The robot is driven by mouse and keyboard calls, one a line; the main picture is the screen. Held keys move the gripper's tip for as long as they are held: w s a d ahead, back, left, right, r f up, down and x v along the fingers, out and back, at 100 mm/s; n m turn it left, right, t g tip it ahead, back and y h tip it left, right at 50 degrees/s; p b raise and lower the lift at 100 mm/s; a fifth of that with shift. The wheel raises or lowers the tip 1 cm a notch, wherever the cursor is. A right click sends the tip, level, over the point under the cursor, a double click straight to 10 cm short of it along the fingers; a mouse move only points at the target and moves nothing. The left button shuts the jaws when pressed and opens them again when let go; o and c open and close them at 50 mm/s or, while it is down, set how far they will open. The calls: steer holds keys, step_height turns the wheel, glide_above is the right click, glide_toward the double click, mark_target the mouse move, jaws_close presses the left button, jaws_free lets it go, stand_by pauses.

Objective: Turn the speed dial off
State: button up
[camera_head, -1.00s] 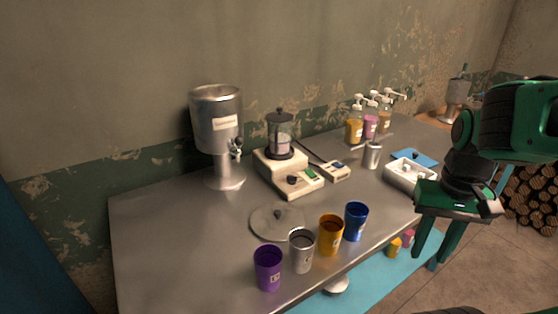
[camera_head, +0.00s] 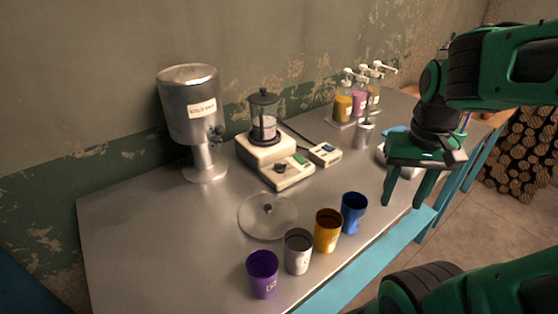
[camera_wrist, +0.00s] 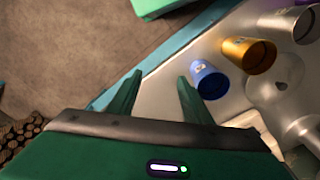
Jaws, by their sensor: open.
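The cream base unit (camera_head: 262,148) stands on the metal table, with a glass vessel with a dark lid (camera_head: 264,115) on it. A dark dial (camera_head: 281,168) sits on the front part of the unit, beside a small green patch. Which way the dial points is too small to tell. My gripper (camera_head: 406,204) is open and empty, with its fingers pointing down near the table's front right edge, well to the right of the dial. In the wrist view my gripper (camera_wrist: 156,85) has its two fingers spread, with nothing between them. The dial is not clear in the wrist view.
Purple (camera_head: 263,274), silver (camera_head: 298,251), orange (camera_head: 328,231) and blue (camera_head: 354,213) cups line the front edge. A round lid (camera_head: 267,216) lies behind them. A metal dispenser (camera_head: 190,110) stands left; pump bottles (camera_head: 358,95) stand at the back right. A small device (camera_head: 325,154) sits beside the unit.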

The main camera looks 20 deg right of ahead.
steer(key=w+a+r+n+t, duration=0.2)
steer(key=w+a, duration=0.4)
steer(key=w, duration=0.6)
steer(key=n+t, duration=0.1)
steer(key=t, duration=0.1)
glide_toward(280, 164)
steer(key=shift+h, duration=0.3)
steer(key=x, duration=0.7)
steer(key=shift+w+a+f, duration=0.15)
steer(key=shift+a+f, duration=0.05)
steer(key=shift+f, duration=0.2)
steer(key=c, duration=1.1)
